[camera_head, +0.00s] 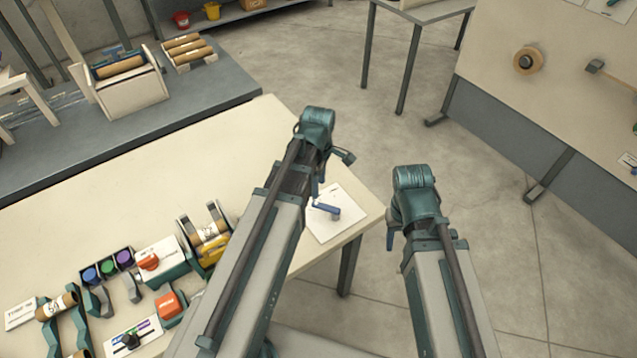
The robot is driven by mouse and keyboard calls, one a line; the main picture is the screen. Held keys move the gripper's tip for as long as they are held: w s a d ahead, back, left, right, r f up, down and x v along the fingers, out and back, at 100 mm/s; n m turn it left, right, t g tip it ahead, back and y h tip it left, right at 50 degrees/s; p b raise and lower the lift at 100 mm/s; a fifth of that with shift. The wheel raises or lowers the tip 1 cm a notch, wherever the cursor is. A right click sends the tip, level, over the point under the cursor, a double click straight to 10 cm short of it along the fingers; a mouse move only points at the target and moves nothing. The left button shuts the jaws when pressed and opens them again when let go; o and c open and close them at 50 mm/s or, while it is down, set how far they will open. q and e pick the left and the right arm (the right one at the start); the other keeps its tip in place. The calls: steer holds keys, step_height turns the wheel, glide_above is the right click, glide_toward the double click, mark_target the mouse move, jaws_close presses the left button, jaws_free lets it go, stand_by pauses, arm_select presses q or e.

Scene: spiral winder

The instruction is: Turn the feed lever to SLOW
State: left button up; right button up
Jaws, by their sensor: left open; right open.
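A white plate (346,222) lies at the table's right corner with a small blue lever-like part (327,209) on it. Another panel (146,330) at the lower left carries coloured strips and a black knob (130,341). The lettering is too small to read, so I cannot tell which is the feed lever or its setting. My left gripper (318,188) is open, mostly hidden by its arm, and looks close to the white plate. My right gripper (390,239) is open, mostly hidden by its arm, right of the table edge. I see nothing held.
The winder's rollers (57,306), coloured buttons (108,266), an orange-red block (169,305) and a yellow part (213,248) crowd the table's lower left. The table (170,190) is bare behind them. A grey bench (130,120) stands behind. Open floor lies right.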

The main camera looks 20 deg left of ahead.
arm_select(q)
step_height(320, 180, up, 6)
steer(key=p, duration=0.4)
steer(key=shift+f, duration=0.25)
arm_select(e)
step_height(320, 180, up, 6)
steer(key=shift+f, duration=0.25)
arm_select(q)
steer(key=s+d+f+m+b, duration=0.1)
steer(key=s+d+m, duration=0.4)
steer(key=m, duration=0.5)
steer(key=s+d+f+m+y+b, duration=0.1)
steer(key=s+d+m, duration=0.5)
steer(key=m, duration=0.5)
steer(key=shift+s+d+f, duration=0.25)
steer(key=shift+d+f, duration=0.05)
steer(key=shift+d, duration=0.3)
arm_select(e)
steer(key=shift+f, duration=1.35)
